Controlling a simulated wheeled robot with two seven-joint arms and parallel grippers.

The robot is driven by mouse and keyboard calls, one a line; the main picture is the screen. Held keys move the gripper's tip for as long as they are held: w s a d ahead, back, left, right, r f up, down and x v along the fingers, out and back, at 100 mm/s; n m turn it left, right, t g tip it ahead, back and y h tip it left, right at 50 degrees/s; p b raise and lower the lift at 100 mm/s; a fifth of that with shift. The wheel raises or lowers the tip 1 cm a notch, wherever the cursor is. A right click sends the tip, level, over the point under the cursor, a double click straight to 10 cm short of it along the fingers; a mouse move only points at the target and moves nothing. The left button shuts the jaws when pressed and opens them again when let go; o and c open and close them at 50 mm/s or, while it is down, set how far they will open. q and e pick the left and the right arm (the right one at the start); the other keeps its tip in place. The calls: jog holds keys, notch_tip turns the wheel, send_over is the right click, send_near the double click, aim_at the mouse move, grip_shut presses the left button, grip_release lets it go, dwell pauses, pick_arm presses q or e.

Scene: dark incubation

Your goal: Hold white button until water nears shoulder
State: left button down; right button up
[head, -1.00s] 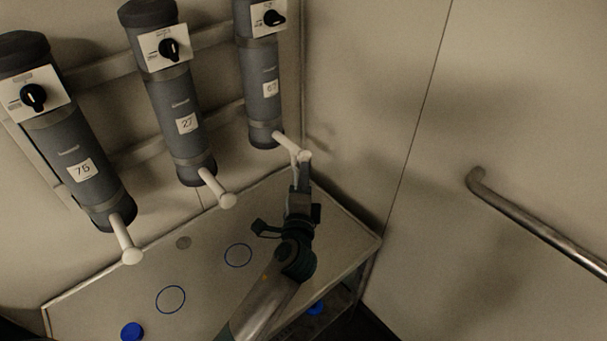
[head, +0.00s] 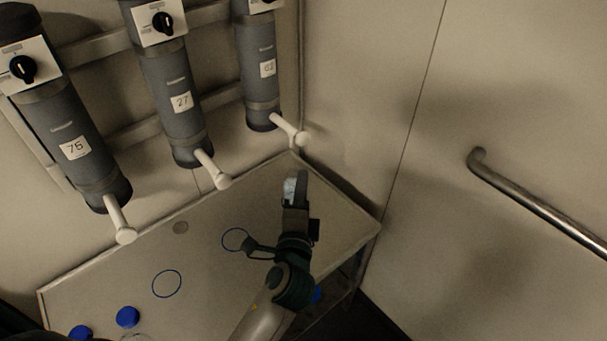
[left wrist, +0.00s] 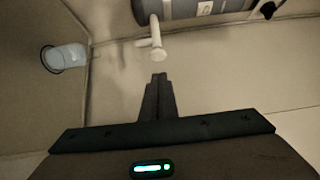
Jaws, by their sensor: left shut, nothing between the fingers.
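Three grey cylinders hang on the wall, each with a spout ending in a white button. The right cylinder (head: 262,85) has its white button (head: 302,138) at the spout's end; a white button also shows in the left wrist view (left wrist: 158,55). My left gripper (head: 298,178) is shut and empty, below and apart from this button; its fingertips show in the left wrist view (left wrist: 159,77). A clear bluish container (left wrist: 66,57) stands at the left there, by a dark ring. In the head view the gripper partly hides it. Its water level is unclear. My right gripper is out of view.
The middle cylinder (head: 173,100) and left cylinder (head: 75,145) have their own spouts. The table (head: 205,268) bears blue rings and blue caps (head: 127,317). A metal handrail (head: 545,207) runs along the right wall.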

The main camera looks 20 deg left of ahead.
pick_arm(q)
jog(key=shift+s+d, duration=0.2)
jog(key=shift+s, duration=0.7)
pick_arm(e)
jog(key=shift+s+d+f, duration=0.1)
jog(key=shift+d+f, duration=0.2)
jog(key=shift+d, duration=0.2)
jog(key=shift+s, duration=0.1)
